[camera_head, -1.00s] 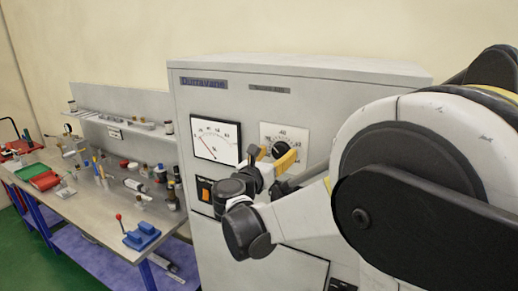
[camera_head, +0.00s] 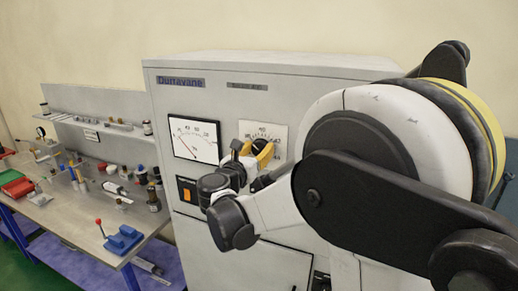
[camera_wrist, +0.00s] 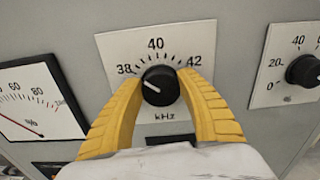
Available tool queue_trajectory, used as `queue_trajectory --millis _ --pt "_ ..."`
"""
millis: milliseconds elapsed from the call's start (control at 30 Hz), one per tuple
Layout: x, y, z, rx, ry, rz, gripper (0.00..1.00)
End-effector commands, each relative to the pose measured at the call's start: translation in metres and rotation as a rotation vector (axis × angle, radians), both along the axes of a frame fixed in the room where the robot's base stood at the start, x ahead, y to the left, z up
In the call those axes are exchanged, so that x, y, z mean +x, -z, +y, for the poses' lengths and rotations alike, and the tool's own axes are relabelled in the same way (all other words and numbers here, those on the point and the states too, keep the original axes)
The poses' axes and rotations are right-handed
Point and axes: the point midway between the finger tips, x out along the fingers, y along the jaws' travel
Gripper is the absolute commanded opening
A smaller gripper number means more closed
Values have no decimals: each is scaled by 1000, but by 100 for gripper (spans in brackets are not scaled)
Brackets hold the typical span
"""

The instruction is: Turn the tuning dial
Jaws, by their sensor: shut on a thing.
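The tuning dial (camera_wrist: 160,86) is a black knob on a white scale plate marked 38, 40, 42 and kHz in the wrist view. My fingers partly cover the dial plate there.
A needle gauge (camera_head: 195,138) is left of the dial, above an orange switch (camera_head: 187,190). A second black knob (camera_wrist: 304,71) on a 0-to-60 scale is close on the right. A cluttered workbench (camera_head: 75,215) stands left of the cabinet.

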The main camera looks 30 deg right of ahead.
Motion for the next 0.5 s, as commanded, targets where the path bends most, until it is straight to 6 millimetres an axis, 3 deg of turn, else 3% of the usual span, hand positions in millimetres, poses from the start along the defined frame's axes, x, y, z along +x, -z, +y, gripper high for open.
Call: queue_trajectory --millis 500 --pt "-1 1 -1 181 0 -234 13"
